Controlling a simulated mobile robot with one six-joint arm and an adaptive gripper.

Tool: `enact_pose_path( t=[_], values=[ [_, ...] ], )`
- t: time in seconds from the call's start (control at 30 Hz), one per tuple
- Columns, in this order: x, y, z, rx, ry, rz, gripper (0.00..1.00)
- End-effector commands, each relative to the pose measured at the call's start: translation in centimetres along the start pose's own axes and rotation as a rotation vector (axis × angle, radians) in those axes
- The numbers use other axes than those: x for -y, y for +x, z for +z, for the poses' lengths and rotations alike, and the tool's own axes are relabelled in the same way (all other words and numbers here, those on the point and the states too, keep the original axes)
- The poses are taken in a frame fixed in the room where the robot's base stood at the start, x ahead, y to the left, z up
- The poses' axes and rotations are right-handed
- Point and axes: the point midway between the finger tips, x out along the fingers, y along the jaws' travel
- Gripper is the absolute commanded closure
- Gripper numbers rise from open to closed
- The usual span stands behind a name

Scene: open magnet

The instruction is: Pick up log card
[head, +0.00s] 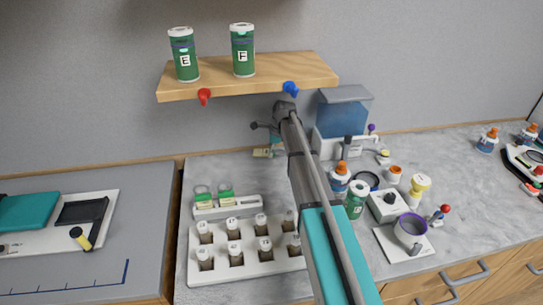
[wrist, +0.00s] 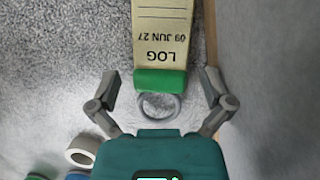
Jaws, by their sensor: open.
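The log card (wrist: 163,35) shows in the wrist view as a beige card with the upside-down print "LOG" and "09 JUN 27". It has a green end piece (wrist: 160,80) and a grey ring (wrist: 159,105) at its near end. My gripper (wrist: 163,90) is open, with one finger on each side of the green end and a gap on both sides. Nothing is held. In the head view my gripper (head: 272,141) is at the back of the counter, mostly behind my arm, with a small beige piece of the card (head: 262,153) showing below it.
A wooden shelf (head: 230,83) with green canisters E (head: 184,60) and F (head: 243,55) hangs above. A white vial rack (head: 240,268) and a holder (head: 227,208) with green-tabbed pieces stand in front. The wall edge (wrist: 212,60) runs close beside the right finger.

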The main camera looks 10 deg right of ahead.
Motion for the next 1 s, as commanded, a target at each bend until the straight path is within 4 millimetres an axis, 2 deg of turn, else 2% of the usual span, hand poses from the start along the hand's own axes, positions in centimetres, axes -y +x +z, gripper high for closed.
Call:
enact_pose_path(
  t=[0.57, 0.9, 1.0],
  values=[
    [0.00, 0.01, 0.01, 0.000, 0.000, 0.000, 0.00],
    [0.00, 0.01, 0.00, 0.000, 0.000, 0.000, 0.61],
    [0.00, 0.01, 0.00, 0.000, 0.000, 0.000, 0.67]
  ],
)
